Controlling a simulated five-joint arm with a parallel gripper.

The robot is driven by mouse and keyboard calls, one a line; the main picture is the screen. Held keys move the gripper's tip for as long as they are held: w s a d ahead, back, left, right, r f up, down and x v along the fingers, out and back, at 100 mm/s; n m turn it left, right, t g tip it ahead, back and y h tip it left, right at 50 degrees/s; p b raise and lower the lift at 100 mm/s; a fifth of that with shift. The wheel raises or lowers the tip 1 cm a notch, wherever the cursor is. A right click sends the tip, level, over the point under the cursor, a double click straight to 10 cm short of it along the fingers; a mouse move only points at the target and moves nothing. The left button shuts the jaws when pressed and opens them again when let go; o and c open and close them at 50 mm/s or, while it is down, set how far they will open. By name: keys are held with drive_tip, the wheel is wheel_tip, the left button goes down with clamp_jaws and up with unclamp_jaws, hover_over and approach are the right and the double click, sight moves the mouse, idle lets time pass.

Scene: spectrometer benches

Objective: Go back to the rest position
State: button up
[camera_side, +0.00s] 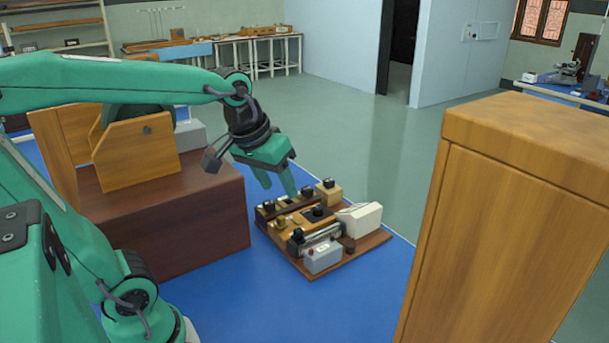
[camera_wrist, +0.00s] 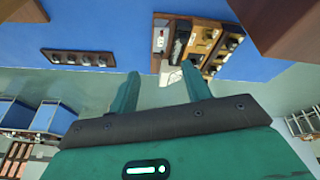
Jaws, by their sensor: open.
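My gripper (camera_side: 277,181) is green with two fingers. In the side view it points down and hangs above the left back part of the bench instrument (camera_side: 315,257). The wrist view shows both fingers (camera_wrist: 160,92) spread apart with nothing between them. The instrument is a set of wooden blocks, dark knobs, a grey box and a white wedge on a brown board. It also shows in the wrist view (camera_wrist: 207,38), beyond the right finger. I cannot tell the exact height of the fingertips above it.
A dark brown block (camera_side: 190,226) stands left of the instrument with a wooden box (camera_side: 137,152) on it. A tall wooden cabinet (camera_side: 500,235) fills the right foreground. The wrist view shows a dark strip with several knobs (camera_wrist: 78,58). Blue surface in front (camera_side: 265,300) is clear.

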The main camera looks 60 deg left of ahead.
drive_tip(key=s+d+f+m+t, duration=0.1)
drive_tip(key=s+d+f+m, duration=0.1)
drive_tip(key=s, duration=0.4)
drive_tip(key=shift+s+m, duration=0.4)
drive_tip(key=shift+m, duration=0.5)
